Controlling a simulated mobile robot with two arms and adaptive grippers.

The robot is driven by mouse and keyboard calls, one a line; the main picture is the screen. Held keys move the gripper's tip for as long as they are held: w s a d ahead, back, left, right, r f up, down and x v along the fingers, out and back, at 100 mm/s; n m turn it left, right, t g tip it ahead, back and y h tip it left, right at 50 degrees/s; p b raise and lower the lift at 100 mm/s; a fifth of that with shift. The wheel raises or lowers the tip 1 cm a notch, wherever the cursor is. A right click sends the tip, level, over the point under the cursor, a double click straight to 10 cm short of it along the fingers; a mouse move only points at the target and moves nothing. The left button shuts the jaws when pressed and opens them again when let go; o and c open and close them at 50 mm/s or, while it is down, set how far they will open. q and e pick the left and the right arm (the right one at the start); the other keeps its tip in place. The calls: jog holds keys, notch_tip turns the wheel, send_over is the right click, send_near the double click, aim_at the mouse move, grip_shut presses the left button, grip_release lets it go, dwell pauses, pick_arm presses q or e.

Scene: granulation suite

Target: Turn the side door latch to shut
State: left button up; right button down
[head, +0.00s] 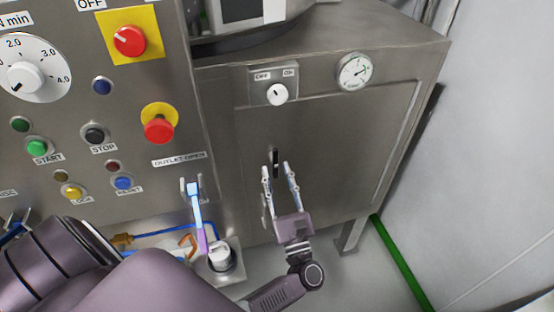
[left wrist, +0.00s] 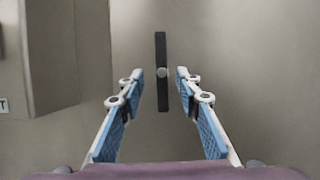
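The side door latch (head: 276,158) is a thin black bar standing upright on the grey steel side door (head: 335,150) of the cabinet. My left gripper (head: 278,172) is open just in front of the latch. In the left wrist view the lower part of the latch shows between the fingertips (left wrist: 160,84), with a gap on each side; I see no contact. My right gripper is not in view.
Above the latch are an OFF/ON knob (head: 278,94) and a round gauge (head: 355,71). On the left, the control panel (head: 70,130) juts forward with buttons and red stops (head: 130,40). A blue-and-purple lever (head: 196,205) stands below it. The door's right half is clear.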

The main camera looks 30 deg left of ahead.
aim_at(276, 168)
pick_arm(q)
jog(key=shift+p+x, duration=0.3)
jog(key=shift+x, duration=0.95)
jog(key=shift+w+a, duration=0.15)
jog(key=shift+w, duration=0.1)
jog(key=shift+c, duration=0.7)
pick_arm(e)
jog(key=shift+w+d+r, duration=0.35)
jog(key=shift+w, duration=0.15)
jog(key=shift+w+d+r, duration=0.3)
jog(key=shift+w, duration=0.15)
pick_arm(q)
grip_shut()
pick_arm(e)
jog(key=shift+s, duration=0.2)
